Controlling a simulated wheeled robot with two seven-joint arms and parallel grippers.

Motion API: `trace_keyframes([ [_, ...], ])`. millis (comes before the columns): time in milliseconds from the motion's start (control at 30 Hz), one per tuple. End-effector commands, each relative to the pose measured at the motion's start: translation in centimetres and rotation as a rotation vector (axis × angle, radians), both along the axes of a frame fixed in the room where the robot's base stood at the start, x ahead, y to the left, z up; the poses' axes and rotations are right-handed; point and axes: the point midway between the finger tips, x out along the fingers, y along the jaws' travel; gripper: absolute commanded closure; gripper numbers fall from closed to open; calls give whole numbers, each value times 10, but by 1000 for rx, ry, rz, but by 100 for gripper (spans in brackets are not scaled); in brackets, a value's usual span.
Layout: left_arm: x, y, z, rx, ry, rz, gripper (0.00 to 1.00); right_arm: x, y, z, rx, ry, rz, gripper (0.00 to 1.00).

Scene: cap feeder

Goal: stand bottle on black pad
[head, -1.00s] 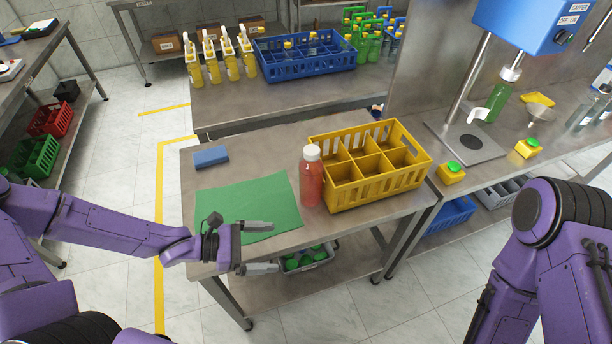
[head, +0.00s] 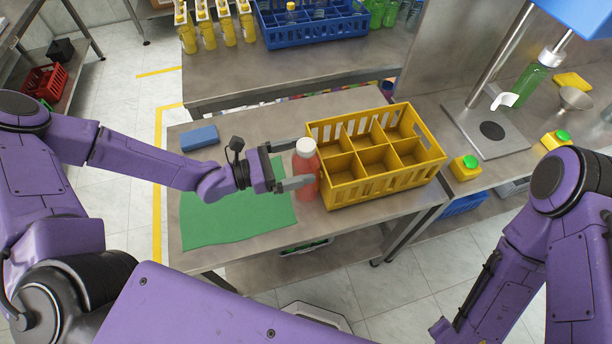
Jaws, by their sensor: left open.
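A red bottle (head: 307,172) with a white cap stands upright on the near table, just left of the yellow crate. My left gripper (head: 297,164) is open at the bottle, with one finger on its far side and one on its near side. I cannot tell whether either finger touches it. The black pad (head: 491,130) is a round dark disc on the metal base plate under the blue capper at the right. Nothing stands on the pad. My right arm shows at the lower right, but its gripper is out of view.
The divided yellow crate (head: 388,186) is close beside the bottle and empty. A green cloth (head: 235,222) and a blue block (head: 199,138) lie on the table's left part. A yellow box with a green button (head: 465,167) stands near the capper. A green bottle (head: 526,86) is behind it.

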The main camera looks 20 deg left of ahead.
Motion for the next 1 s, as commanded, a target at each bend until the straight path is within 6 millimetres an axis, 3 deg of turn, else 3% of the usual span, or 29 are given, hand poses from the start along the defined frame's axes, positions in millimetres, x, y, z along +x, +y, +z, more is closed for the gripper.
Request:
trace_keyframes([
  [100,8,-20,5,2,4,-8,0,0,0,12,0,-1,0,57],
  [233,19,-34,3,2,0,-7,0,0,0,15,0,-1,0,57],
  [500,22,-37,2,1,1,-6,3,0,0,14,0,0,0,57],
  [800,22,-37,2,1,1,-6,100,0,0,14,0,0,0,57],
  [1000,22,-37,3,-1,-3,-6,100,0,0,14,0,0,0,57],
])
